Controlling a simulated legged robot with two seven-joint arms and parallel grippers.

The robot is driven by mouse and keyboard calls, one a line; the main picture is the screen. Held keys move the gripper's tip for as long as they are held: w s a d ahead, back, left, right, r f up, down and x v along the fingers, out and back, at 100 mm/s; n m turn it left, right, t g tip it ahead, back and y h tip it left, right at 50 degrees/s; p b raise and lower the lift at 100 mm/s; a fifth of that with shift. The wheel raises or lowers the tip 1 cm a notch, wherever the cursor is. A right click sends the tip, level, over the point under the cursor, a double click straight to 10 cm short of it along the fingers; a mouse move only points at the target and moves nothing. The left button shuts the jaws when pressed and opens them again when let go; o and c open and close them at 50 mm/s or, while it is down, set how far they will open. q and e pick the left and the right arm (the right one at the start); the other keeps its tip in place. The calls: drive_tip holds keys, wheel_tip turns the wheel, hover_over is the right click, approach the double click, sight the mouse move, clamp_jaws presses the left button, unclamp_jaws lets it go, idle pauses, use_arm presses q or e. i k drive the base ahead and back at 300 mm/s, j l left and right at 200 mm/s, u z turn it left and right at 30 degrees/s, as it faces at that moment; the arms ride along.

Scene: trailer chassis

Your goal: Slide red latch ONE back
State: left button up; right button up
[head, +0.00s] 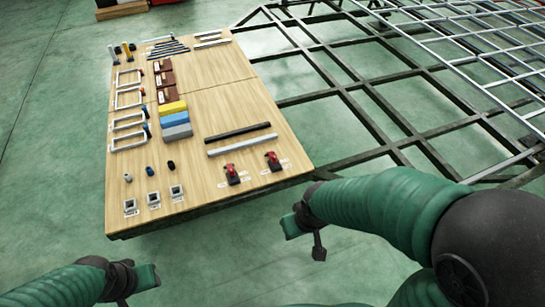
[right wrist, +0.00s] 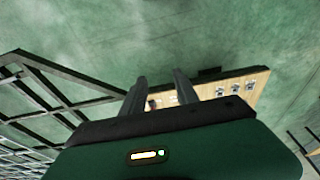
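Two red latches stand on black bases near the front right of the wooden board (head: 215,95). One is the left red latch (head: 232,174) and the other is the right red latch (head: 273,161). Their labels are too small to read, so I cannot tell which is ONE. My right gripper (head: 303,225) is in front of the board's near right corner, apart from both latches. In the right wrist view its two fingers (right wrist: 160,82) are spread with nothing clear between them. My left gripper (head: 140,283) is low at the bottom left, away from the board; its opening is unclear.
Dark and light bars (head: 240,138), blue and yellow blocks (head: 174,117), white frames (head: 128,98) and small sockets (head: 153,199) lie on the board. A dark chassis frame (head: 345,90) stands to the right. Green floor (head: 50,180) is clear left and in front.

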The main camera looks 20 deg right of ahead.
sight(274, 157)
drive_tip(key=i+l+z, duration=0.15)
drive_tip(key=i, duration=1.75)
